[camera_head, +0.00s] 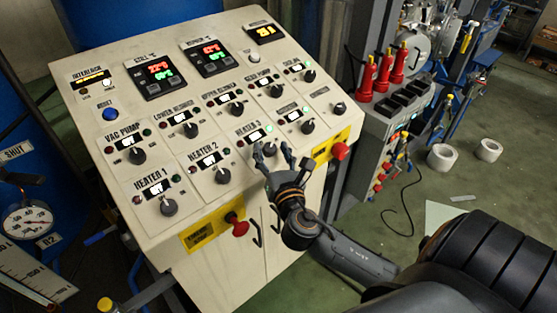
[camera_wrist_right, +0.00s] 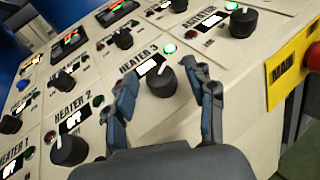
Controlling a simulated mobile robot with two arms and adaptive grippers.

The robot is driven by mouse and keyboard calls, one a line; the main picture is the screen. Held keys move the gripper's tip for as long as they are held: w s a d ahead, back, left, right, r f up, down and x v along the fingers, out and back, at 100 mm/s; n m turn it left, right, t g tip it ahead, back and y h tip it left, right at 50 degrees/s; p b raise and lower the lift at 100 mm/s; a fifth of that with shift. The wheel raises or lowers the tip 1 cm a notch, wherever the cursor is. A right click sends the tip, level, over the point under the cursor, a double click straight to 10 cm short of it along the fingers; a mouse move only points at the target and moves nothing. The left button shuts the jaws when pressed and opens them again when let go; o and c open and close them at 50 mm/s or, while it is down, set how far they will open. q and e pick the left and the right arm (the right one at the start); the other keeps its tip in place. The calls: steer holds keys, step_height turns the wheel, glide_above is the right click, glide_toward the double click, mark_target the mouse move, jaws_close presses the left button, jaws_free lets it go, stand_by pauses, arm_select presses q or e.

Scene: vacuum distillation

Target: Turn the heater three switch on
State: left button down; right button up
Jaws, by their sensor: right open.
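The heater three switch is a black knob (camera_wrist_right: 162,84) under the "HEATER 3" label on the sloped panel. Its small display (camera_wrist_right: 150,66) is lit white, and a green lamp (camera_wrist_right: 170,48) glows above the knob. In the head view the knob (camera_head: 269,149) shows just above my right gripper (camera_head: 273,158). My right gripper (camera_wrist_right: 160,76) is open, with one finger on each side of the knob in the wrist view. I cannot tell whether the fingers touch it. My left gripper is out of view.
The control panel (camera_head: 90,70) carries several similar knobs, including heater 2 (camera_head: 222,176) and heater 1 (camera_head: 168,207). Red knobs (camera_head: 240,228) (camera_head: 340,151) stick out of the front face on yellow plates. White rolls (camera_head: 442,157) lie on the floor at right.

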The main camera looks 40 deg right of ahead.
steer(key=v, duration=1)
steer(key=shift+s, duration=0.2)
steer(key=s+f+m+g+y+b, duration=0.1)
steer(key=s+f+m+g+b, duration=0.2)
steer(key=f, duration=1.2)
steer(key=s+f+m+g+y+b, duration=0.1)
steer(key=f+m+g+y+b, duration=0.2)
steer(key=f, duration=1.3)
steer(key=s+f+m+g+b, duration=0.25)
steer(key=f+m, duration=0.25)
steer(key=f, duration=1)
steer(key=s+a+f+m+g+y+b, duration=0.1)
steer(key=s+a+f+m+g+b, duration=0.1)
steer(key=s+f+m, duration=0.6)
steer(key=s+a+f+m+g+y+b, duration=0.1)
steer(key=s+a+f+m+g+b, duration=0.2)
steer(key=s+f+m, duration=0.5)
steer(key=s+f+g+b, duration=0.1)
steer(key=s+f+g, duration=0.1)
steer(key=s+f, duration=0.8)
steer(key=shift+s+f+y, duration=0.3)
steer(key=shift+s+f, duration=0.1)
steer(key=shift+f, duration=0.15)
steer(key=shift+g, duration=0.25)
